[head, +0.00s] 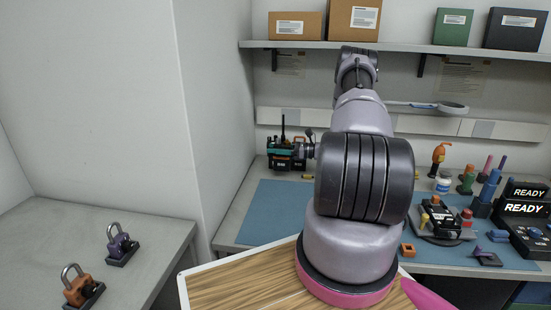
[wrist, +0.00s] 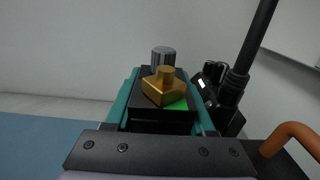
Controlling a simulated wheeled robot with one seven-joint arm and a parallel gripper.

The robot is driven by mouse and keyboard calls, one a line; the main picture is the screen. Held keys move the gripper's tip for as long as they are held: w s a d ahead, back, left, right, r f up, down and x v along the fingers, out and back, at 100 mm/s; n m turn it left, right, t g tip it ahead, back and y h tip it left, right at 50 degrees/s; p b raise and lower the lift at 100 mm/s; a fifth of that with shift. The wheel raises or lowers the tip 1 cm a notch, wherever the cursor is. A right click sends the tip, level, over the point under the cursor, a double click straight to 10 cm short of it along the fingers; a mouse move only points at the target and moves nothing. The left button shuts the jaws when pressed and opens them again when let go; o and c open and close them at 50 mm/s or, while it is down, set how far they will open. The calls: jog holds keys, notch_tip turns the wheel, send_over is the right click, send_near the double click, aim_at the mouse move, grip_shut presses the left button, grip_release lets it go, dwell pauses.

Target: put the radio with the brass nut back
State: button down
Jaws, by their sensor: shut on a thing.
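My gripper (head: 309,148) is at the radio's right side, mostly hidden behind my arm, and is shut on the radio. The fingertips are not clear in either view. I cannot tell whether the radio rests on the bench or hangs just above it.
A black device (head: 440,217) with yellow and red knobs sits on the blue mat (head: 265,212). A READY display unit (head: 524,210), tools and a white jar (head: 443,182) stand right. Boxes fill the shelf (head: 405,46) above. Two padlocks (head: 118,241) (head: 80,287) are on the left counter.

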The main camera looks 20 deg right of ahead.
aim_at(276, 156)
jog(key=shift+f, duration=1.7)
jog(key=shift+f, duration=0.1)
jog(key=c, duration=0.5)
grip_release()
jog(key=shift+f, duration=0.1)
jog(key=shift+s+d+r, duration=0.15)
jog(key=shift+d+r, duration=0.05)
jog(key=v, duration=1.1)
jog(key=shift+s+d, duration=0.15)
jog(key=shift+s, duration=0.05)
